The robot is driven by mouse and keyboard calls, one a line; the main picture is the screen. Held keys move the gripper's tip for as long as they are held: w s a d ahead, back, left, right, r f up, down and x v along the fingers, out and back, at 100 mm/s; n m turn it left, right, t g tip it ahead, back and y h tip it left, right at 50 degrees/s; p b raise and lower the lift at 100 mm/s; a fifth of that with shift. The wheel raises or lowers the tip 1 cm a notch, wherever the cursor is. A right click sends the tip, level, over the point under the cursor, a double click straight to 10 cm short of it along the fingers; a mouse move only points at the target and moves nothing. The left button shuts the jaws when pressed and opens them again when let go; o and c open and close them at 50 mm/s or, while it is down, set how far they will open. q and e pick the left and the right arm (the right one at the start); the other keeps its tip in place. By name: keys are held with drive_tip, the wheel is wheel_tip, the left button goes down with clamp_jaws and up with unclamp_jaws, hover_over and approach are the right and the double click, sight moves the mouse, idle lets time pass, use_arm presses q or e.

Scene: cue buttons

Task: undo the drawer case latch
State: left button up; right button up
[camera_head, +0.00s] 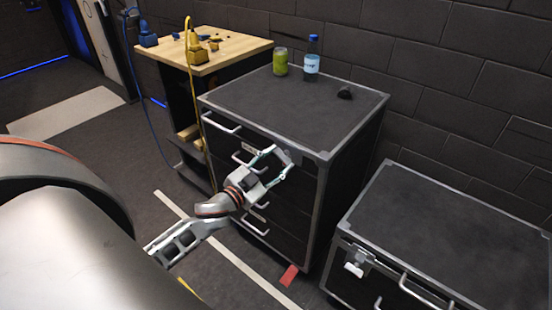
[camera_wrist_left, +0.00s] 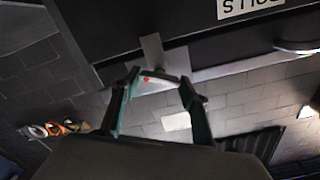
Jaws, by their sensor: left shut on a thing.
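The drawer case (camera_head: 300,108) is a black case with grey metal edges and several drawers with pale handles. My left gripper (camera_head: 281,162) is at the upper right of its front, just below the top edge. In the left wrist view my left gripper (camera_wrist_left: 160,77) has its fingertips on both sides of the drawer case latch (camera_wrist_left: 152,50), a grey metal piece with a small red mark near its end. The gripper is shut on it. In the head view the fingers partly hide the latch. My right gripper is in neither view.
A green can (camera_head: 280,62), a blue-capped bottle (camera_head: 312,62) and a small dark object (camera_head: 345,93) stand on the case. A lower black case (camera_head: 450,225) with a white latch (camera_head: 355,264) is at right. A wooden-topped bench (camera_head: 235,48) stands behind left. A red tag (camera_head: 289,275) lies on the floor.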

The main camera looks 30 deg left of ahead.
use_arm(q)
drive_tip(key=m+p, duration=0.1)
drive_tip(key=m, duration=0.2)
drive_tip(key=shift+r+m, duration=0.1)
drive_tip(key=shift+m, duration=0.3)
drive_tip(key=m, duration=0.2)
drive_tip(key=shift+m, duration=0.4)
drive_tip(key=m, duration=0.2)
drive_tip(key=shift+m, duration=1.9)
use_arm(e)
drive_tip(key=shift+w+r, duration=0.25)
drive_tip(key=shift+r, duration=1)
use_arm(q)
drive_tip(key=o, duration=1.1)
drive_tip(key=shift+d, duration=0.1)
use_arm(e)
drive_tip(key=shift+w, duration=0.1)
